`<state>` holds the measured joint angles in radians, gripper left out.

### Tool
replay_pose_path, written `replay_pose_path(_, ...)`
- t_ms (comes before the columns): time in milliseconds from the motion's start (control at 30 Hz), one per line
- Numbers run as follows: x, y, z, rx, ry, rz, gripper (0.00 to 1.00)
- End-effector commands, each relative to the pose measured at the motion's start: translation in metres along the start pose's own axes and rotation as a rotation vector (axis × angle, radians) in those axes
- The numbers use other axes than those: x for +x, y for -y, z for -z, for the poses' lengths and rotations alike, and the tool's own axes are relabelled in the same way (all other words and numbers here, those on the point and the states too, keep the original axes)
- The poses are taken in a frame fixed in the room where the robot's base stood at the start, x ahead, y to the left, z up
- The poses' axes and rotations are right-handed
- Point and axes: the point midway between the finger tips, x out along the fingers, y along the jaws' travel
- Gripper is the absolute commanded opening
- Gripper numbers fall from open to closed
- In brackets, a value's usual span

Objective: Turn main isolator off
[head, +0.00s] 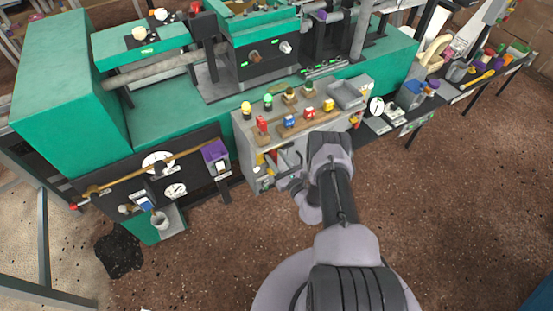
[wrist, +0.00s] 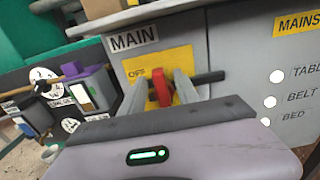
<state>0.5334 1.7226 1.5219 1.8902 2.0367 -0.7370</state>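The main isolator's red handle (wrist: 160,89) stands upright in front of a yellow plate (wrist: 148,66) under a white MAIN label (wrist: 134,38) in the wrist view. Small lettering on the plate seems to read OFF. My gripper (wrist: 160,92) has one pale finger on each side of the red handle, with a visible gap at least on the left. Whether a finger touches the handle cannot be told. In the head view my gripper (head: 283,177) is at the grey cabinet's front, and my arm hides much of that area.
A second yellow MAINS label (wrist: 297,22) and white round indicators marked TABLE, BELT and BED are on the cabinet's right panel. A purple box (wrist: 94,88) and dials stand to the left. Several coloured knobs sit on the cabinet top (head: 325,107).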

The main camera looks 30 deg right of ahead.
Motion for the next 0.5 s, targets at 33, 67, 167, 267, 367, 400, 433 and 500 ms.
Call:
replay_pose_path(33,-0.0002,0.0000,0.0001,0.000,0.000,0.000,0.28)
replay_pose_path(67,-0.0002,0.0000,0.0001,0.000,0.000,0.000,0.22)
replay_pose_path(167,-0.0003,0.0000,0.0002,0.000,0.000,0.000,0.03)
replay_pose_path(267,-0.0004,0.0000,0.0002,0.000,0.000,0.000,0.00)
replay_pose_path(367,-0.0005,-0.0001,0.0003,0.000,0.000,0.000,0.00)
replay_pose_path(400,-0.0005,-0.0001,0.0003,0.000,0.000,0.000,0.00)
replay_pose_path(433,-0.0005,-0.0001,0.0003,0.000,0.000,0.000,0.00)
replay_pose_path(500,-0.0006,-0.0001,0.0004,0.000,-0.001,0.000,0.00)
